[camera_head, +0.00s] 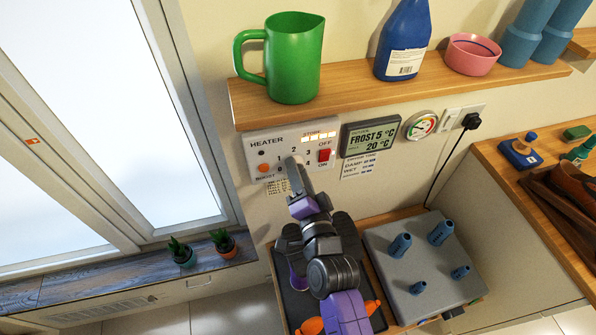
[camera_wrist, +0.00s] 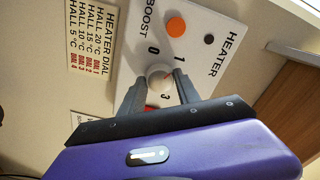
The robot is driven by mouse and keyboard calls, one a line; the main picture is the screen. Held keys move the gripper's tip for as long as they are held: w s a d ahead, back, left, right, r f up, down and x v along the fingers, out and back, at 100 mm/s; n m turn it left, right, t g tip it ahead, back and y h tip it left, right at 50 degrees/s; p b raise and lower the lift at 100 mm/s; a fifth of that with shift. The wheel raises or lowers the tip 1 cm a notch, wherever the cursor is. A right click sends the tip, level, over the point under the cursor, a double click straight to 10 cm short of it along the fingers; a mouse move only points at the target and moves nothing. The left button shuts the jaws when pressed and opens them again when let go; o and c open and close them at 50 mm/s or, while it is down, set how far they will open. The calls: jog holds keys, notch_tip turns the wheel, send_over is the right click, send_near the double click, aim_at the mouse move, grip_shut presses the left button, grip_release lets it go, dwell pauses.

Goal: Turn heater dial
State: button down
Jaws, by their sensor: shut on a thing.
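The heater panel (camera_head: 262,143) is a white box on the wall under the shelf. It has an orange light, a red switch (camera_head: 324,155) and numbers around the dial. The dial (camera_wrist: 159,76) is a pale round knob in the wrist view, with a small reddish mark on it. My gripper (camera_wrist: 160,88) has one finger on each side of the dial and is shut on it. The number the dial points to is unclear. In the head view my gripper (camera_head: 295,175) covers most of the dial.
A wooden shelf (camera_head: 400,95) above holds a green jug (camera_head: 294,62), a blue bottle (camera_head: 403,40) and a pink bowl (camera_head: 472,54). A card (camera_wrist: 92,45) lists hall temperatures with dial numbers. A grey pegged block (camera_head: 425,265) stands below.

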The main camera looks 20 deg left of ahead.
jog(key=c, duration=0.9)
grip_release()
jog(key=b+v, duration=0.2)
jog(key=v, duration=0.5)
jog(key=shift+s+d, duration=0.25)
jog(key=shift+s, duration=0.05)
